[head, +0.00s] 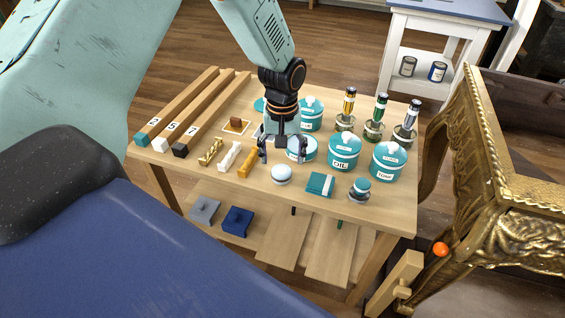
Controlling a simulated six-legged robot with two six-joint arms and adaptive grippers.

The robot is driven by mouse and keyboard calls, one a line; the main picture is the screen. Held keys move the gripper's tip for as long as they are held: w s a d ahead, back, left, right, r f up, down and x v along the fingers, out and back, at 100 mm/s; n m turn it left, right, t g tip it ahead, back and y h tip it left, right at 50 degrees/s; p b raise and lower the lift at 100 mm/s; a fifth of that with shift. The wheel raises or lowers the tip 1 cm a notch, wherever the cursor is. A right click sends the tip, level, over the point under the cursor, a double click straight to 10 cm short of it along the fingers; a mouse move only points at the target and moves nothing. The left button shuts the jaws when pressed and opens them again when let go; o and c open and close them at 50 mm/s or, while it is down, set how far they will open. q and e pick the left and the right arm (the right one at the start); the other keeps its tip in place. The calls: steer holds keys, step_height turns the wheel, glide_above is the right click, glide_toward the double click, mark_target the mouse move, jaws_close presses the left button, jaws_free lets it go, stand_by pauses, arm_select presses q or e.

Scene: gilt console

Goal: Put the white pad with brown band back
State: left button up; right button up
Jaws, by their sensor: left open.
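A small round white pad (281,174) sits near the front middle of the table, in front of my left gripper; a brown band on it cannot be made out. My left gripper (283,152) points down, open, its fingers spread just behind this pad. A teal jar with a white label (303,153) stands partly behind its finger on the right. A second round pad, teal and white with a dark lower part (359,189), sits near the front right. A brown block on a pale square (236,124) lies behind and left of the gripper. My right gripper is not in view.
Teal lidded jars, including one marked OIL (344,152), crowd the right side of the wooden table (230,182). A folded teal cloth (320,184) lies at the front. Long wooden bars (180,108) lie on the left. A gilt console (510,170) stands close at right.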

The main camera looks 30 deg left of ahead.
mark_target(283, 172)
arm_select(q)
step_height(283, 172, up, 6)
steer(key=p, duration=0.1)
steer(key=s+d+f+m, duration=0.2)
steer(key=s+d+f, duration=0.2)
steer(key=s+f, duration=0.3)
steer(key=s+d+f+m, duration=0.1)
steer(key=s+d+f, duration=0.2)
steer(key=s+f, duration=0.5)
steer(key=s+d+f+m, duration=0.1)
steer(key=s+f+m, duration=0.1)
steer(key=s, duration=1.4)
steer(key=shift+s+f+m, duration=0.3)
steer(key=shift+f+m, duration=0.05)
steer(key=shift+m, duration=0.25)
